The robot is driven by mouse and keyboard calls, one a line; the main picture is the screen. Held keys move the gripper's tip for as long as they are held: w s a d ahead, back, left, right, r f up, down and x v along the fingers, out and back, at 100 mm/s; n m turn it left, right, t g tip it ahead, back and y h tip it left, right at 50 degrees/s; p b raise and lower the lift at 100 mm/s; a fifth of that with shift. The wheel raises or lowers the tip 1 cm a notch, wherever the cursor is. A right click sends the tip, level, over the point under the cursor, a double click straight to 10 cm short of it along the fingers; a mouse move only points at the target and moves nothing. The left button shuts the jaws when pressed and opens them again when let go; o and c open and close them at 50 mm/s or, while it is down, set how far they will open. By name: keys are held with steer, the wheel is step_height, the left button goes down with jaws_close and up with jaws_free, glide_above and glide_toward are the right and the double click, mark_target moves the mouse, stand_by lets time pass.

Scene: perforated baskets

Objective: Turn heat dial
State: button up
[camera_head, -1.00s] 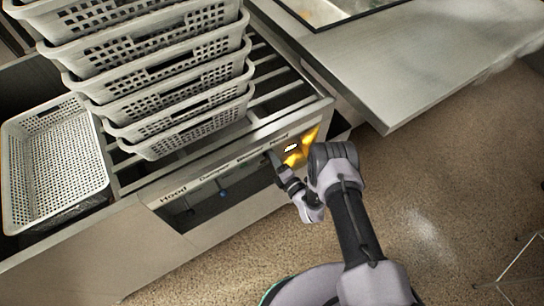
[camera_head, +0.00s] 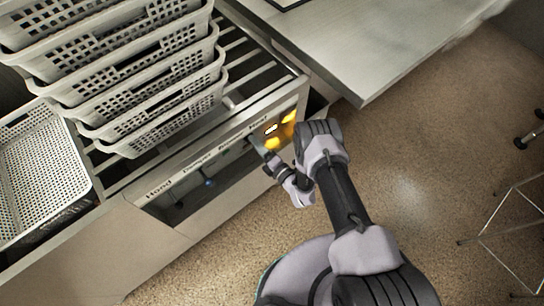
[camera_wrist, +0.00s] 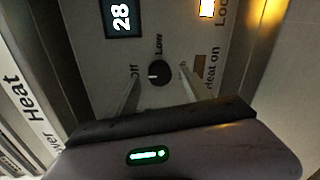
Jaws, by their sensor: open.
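The heat dial (camera_wrist: 158,73) is a small round black knob with a white pointer mark, on a grey panel in the wrist view. "Off" and "Low" are printed around it, and the white mark points left toward "Off". My gripper (camera_wrist: 160,82) is open, with one thin finger on each side of the dial in the picture. I cannot tell whether the fingers touch it. In the head view my gripper (camera_head: 268,164) is at the front of the unit, just below the lit panel (camera_head: 276,130). The dial cannot be made out there.
A display reading 28 (camera_wrist: 121,17) and a lit indicator (camera_wrist: 207,8) are above the dial. Stacked perforated baskets (camera_head: 150,120) stand on the rails, with another basket (camera_head: 40,170) at left. A metal counter (camera_head: 370,60) juts out at upper right.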

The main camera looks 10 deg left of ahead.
steer(key=p+v, duration=0.4)
steer(key=v, duration=1.1)
steer(key=shift+r, duration=0.1)
